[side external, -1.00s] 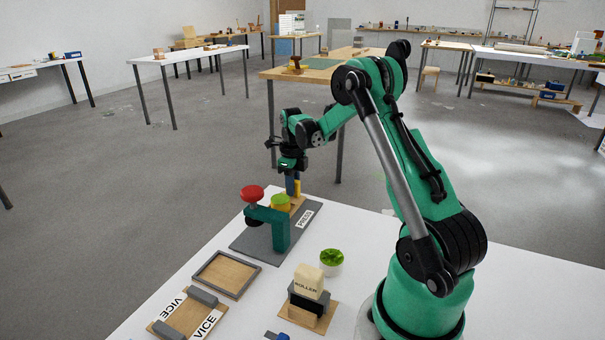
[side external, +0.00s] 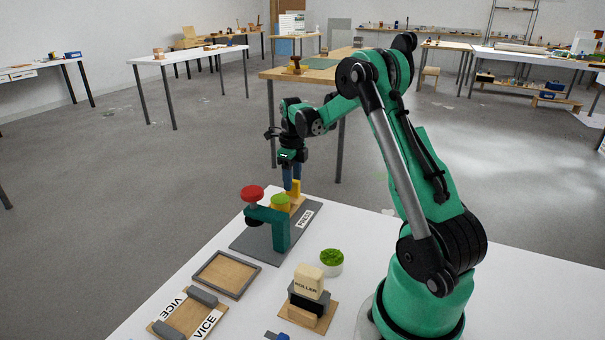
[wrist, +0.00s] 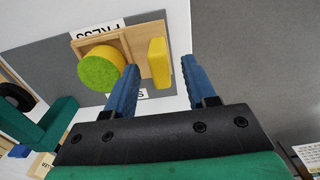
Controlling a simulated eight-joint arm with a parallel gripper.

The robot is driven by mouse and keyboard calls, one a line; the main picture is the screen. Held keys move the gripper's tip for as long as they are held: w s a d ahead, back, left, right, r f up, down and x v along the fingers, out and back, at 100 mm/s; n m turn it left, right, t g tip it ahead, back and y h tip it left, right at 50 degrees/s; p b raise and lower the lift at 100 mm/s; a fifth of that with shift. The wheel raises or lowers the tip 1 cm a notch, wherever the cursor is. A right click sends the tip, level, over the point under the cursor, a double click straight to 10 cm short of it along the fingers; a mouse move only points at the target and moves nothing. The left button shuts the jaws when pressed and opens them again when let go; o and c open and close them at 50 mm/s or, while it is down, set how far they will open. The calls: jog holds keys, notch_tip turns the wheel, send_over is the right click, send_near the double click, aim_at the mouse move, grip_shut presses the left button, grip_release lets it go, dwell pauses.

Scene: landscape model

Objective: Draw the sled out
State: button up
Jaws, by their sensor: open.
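The wooden sled (wrist: 148,33) lies on the grey base plate of the press (side external: 280,234). A yellow upright handle (wrist: 160,62) stands at its outer end; it also shows in the side view (side external: 296,188). A yellow cylinder with a green top (wrist: 100,70) sits in the sled's tray, beside the teal press frame. My gripper (wrist: 160,70) is open, with its blue fingers on either side of the handle in the wrist view. In the side view, my gripper (side external: 292,180) is over the handle end, and the fingertips partly overlap the handle. I cannot tell their exact height.
The press has a red knob (side external: 252,192). A vice (side external: 186,312), a shallow wooden tray (side external: 227,273), a roller block (side external: 309,300) and a white bowl with green contents (side external: 331,262) stand nearer on the white table. Beyond the sled's outer end lies the table edge.

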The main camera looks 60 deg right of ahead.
jog(key=shift+r, duration=2.4)
jog(key=shift+a, duration=0.1)
jog(key=a+r+n+t, duration=0.1)
jog(key=a+r+n, duration=0.1)
jog(key=a+n, duration=0.3)
jog(key=a+r+n+t, duration=0.1)
jog(key=a+r+n, duration=0.1)
jog(key=a+n, duration=0.3)
jog(key=a+r+n+t+h, duration=0.1)
jog(key=a+r+n, duration=0.1)
jog(key=a+n, duration=0.4)
jog(key=shift+s+r+n+t, duration=0.1)
jog(key=shift+n+t, duration=0.05)
jog(key=shift+n, duration=0.65)
jog(key=shift+r+n+t, duration=0.1)
jog(key=shift+n+t, duration=0.05)
jog(key=shift+n, duration=0.65)
jog(key=s+a+f+n+t+y, duration=0.1)
jog(key=s+a+n+t, duration=0.2)
jog(key=a+n, duration=0.7)
jog(key=s+n, duration=0.2)
jog(key=n, duration=0.4)
jog(key=shift+f+n+t, duration=0.3)
jog(key=shift+n, duration=0.1)
